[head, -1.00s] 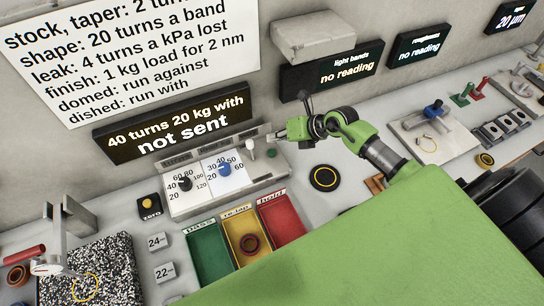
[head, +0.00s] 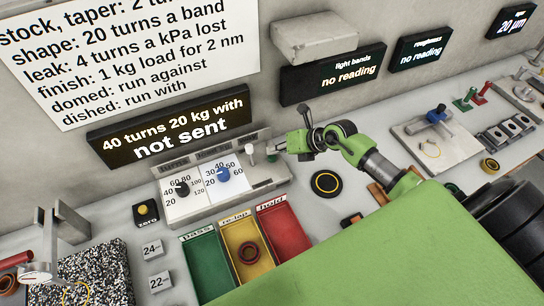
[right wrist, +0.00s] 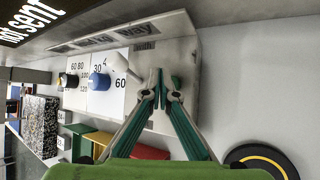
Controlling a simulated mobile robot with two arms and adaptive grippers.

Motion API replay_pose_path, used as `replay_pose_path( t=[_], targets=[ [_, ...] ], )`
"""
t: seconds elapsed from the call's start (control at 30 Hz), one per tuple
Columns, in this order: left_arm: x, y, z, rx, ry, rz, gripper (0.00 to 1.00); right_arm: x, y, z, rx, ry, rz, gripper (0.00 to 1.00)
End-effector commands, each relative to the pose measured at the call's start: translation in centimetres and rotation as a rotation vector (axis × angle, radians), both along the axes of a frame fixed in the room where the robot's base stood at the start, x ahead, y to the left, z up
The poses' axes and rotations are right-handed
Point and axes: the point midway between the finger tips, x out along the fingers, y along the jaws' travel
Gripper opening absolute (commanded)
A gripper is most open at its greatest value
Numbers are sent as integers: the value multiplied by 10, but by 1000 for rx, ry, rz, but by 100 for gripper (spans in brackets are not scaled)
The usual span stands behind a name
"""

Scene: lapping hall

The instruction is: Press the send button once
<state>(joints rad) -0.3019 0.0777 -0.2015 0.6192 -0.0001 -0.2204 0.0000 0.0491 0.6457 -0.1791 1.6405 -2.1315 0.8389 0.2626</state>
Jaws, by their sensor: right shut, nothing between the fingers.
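The grey control box (head: 232,193) stands against the wall with a black knob (head: 182,188), a blue knob (head: 223,174) and a small white lever (head: 250,155). A small dark green cap (head: 271,157) at the box's right end looks like the send button; its label is not readable. The display (head: 175,128) above reads "40 turns 20 kg with" and "not sent". My right gripper (head: 280,148) is shut and empty, close to the green cap. My left gripper is not in view.
Green, yellow and red trays (head: 287,226) stand in front of the box; a ring lies in the yellow one. A yellow zero button (head: 145,209) is to the left. A black disc (head: 326,184) lies right of the box on clear bench.

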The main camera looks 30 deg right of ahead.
Motion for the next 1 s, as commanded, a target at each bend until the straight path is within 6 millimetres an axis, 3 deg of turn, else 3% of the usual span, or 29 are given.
replay_pose_path(
  t=[1.0],
  targets=[
    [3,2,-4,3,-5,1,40,0,0,-9,0,0,0,0]
  ],
)
